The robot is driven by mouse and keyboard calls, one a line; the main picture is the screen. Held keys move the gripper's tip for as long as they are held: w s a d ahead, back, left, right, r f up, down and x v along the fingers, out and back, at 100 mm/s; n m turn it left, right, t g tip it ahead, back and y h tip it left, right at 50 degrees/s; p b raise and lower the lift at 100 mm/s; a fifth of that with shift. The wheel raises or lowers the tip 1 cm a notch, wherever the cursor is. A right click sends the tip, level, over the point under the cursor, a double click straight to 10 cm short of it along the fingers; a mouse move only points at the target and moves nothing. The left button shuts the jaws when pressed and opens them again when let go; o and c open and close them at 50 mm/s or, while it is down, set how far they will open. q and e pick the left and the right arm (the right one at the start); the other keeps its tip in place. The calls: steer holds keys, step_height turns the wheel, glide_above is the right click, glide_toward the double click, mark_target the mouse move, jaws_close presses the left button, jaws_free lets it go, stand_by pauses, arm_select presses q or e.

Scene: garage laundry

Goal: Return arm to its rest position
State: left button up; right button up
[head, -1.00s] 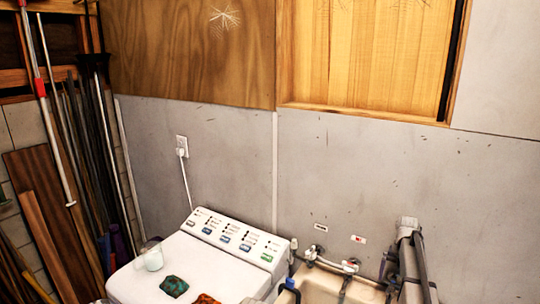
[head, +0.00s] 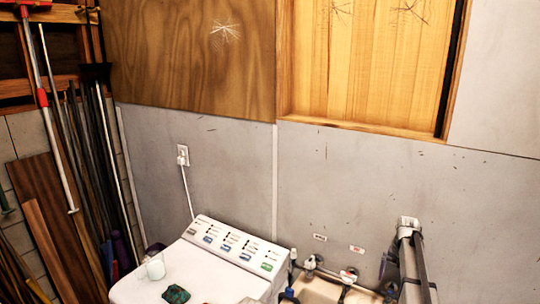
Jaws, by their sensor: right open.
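My right arm (head: 420,270) stands upright at the lower right, folded beside the sink, with its grey and white links in front of the wall. My right gripper (head: 388,268) shows as a small dark shape left of these links. It is open, and I see nothing held in it. Its lower part is hard to make out against the sink. My left arm and gripper are not in view.
A white washing machine (head: 230,240) stands at the bottom, with a clear cup (head: 155,267) and a dark green cloth (head: 176,294) on its lid. A sink (head: 318,288) with taps is right of it. Poles and boards (head: 50,215) lean at left.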

mark_target(390, 292)
step_height(390, 292, down, 6)
steer(key=b, duration=0.5)
steer(key=shift+r+n+p, duration=0.3)
steer(key=shift+n, duration=0.6)
step_height(390, 292, up, 8)
steer(key=p, duration=0.8)
steer(key=shift+s+a+f+m, duration=0.1)
steer(key=shift+f+m, duration=0.05)
steer(key=shift+m, duration=0.35)
steer(key=m, duration=0.3)
steer(key=m+b, duration=0.1)
steer(key=shift+s+a+f+m, duration=0.2)
steer(key=shift+a+f+m, duration=0.1)
steer(key=shift+f+m, duration=0.1)
steer(key=m, duration=0.6)
steer(key=shift+s+a+f+b, duration=0.25)
steer(key=shift+a+f+b, duration=0.05)
steer(key=shift+b, duration=0.05)
